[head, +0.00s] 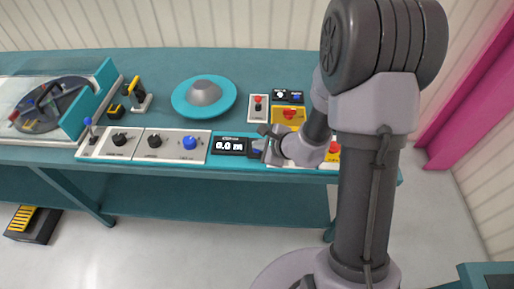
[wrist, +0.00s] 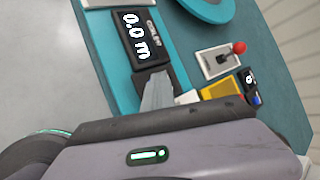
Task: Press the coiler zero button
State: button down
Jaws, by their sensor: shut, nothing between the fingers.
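The coiler counter (head: 230,146) is a black display box on the teal bench front, reading 0.0 m. It also shows in the wrist view (wrist: 137,37), tilted. A small patch of blue, perhaps its zero button (head: 257,151), shows at the right end of the box beside my fingers. My gripper (head: 262,146) is shut and empty, its fingertips over that right end. In the wrist view my gripper (wrist: 156,92) covers the end of the box below the digits, and the button is hidden there. I cannot tell whether the fingertips touch it.
Control panels with black knobs and a blue knob (head: 190,143) lie left of the counter. A teal reel disc (head: 204,96) sits behind. A red-topped lever (head: 258,103) and a yellow box with a red button (head: 289,114) stand behind my gripper. A clear-covered coiler (head: 55,105) stands far left.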

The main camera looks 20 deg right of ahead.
aim_at(259, 151)
jog(key=shift+r+p, duration=0.45)
jog(key=shift+r, duration=0.35)
jog(key=shift+r, duration=0.15)
notch_tip(259, 151, up, 5)
jog(key=p, duration=0.3)
jog(key=shift+p, duration=0.3)
